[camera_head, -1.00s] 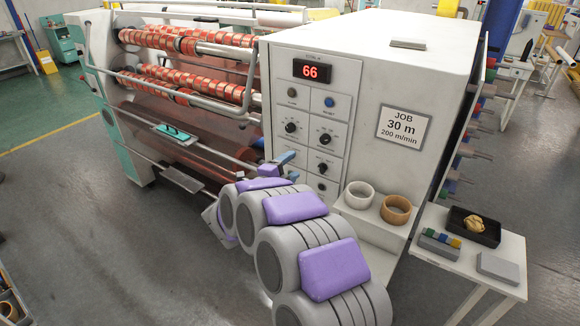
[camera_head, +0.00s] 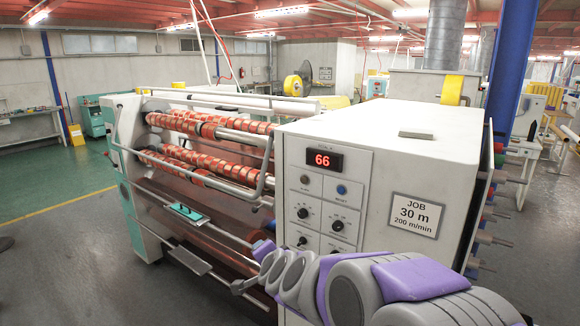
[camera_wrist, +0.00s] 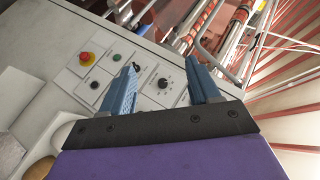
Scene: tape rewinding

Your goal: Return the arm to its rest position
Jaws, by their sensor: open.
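My gripper is open and empty. In the wrist view its two blue fingers stand apart (camera_wrist: 163,90), with the machine's control panel (camera_wrist: 125,75) beyond them. In the head view my grey and purple arm reaches from the lower right toward the machine front. The gripper end (camera_head: 262,250) is small there and partly hidden by the arm links. The rewinding machine's white cabinet (camera_head: 440,150) carries the panel (camera_head: 325,190) with a red "66" display and several knobs.
Red-patterned tape rolls (camera_head: 215,131) sit on shafts left of the cabinet, behind a grey rail. A teal-handled tool (camera_head: 187,211) lies on the lower bar. A red button (camera_wrist: 86,58) is on the panel in the wrist view. Open floor (camera_head: 60,270) lies at the left.

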